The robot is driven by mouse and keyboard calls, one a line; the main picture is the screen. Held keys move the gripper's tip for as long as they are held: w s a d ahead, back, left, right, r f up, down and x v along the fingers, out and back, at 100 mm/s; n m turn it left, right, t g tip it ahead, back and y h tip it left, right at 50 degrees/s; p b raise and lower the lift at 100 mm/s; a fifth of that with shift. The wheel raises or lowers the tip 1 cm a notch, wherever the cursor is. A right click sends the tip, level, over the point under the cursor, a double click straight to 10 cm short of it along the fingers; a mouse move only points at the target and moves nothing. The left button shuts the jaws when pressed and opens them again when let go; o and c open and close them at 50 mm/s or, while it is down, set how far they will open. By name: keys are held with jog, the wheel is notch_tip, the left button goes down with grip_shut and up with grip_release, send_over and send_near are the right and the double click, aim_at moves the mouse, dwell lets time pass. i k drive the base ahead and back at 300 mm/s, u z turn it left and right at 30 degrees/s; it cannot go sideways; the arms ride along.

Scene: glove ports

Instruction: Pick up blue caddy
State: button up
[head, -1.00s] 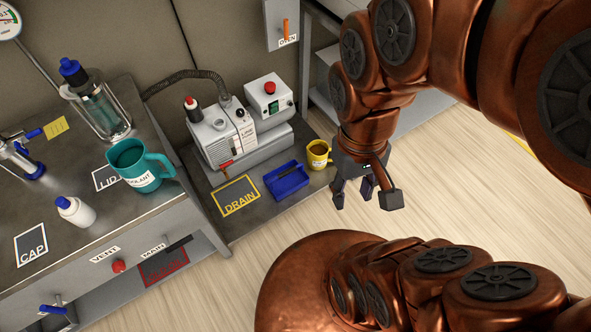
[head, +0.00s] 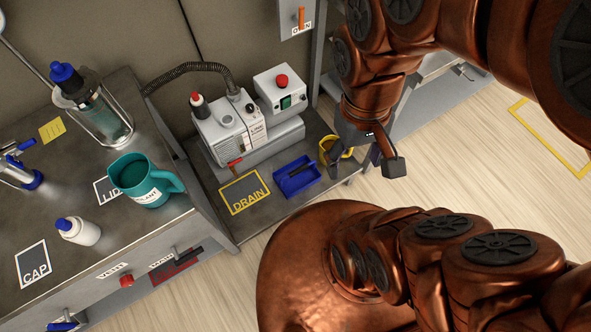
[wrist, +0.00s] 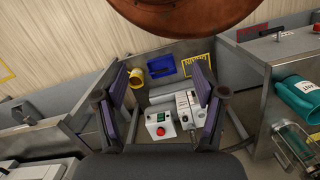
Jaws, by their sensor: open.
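The blue caddy (head: 297,178) is a small open tray with a dark item in it. It rests on the low grey shelf, right of the DRAIN square, and also shows in the wrist view (wrist: 162,66). My gripper (head: 366,162) is open and empty, right of the caddy and above the shelf's right end. In the head view its left finger partly hides the yellow mug. In the wrist view my gripper's fingers (wrist: 161,84) stand apart, with the caddy beyond and between them.
The yellow mug (wrist: 132,78) stands close beside the caddy. A grey pump (head: 236,130) with a red-button box (head: 281,88) stands behind. The higher bench (head: 70,185) at left holds a teal jug (head: 145,180) and a white bottle (head: 80,232). Floor at right is clear.

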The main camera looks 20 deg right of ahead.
aim_at(300, 175)
jog(key=k, duration=1.2)
jog(key=u, duration=0.2)
jog(key=i, duration=0.8)
jog(key=u, duration=0.45)
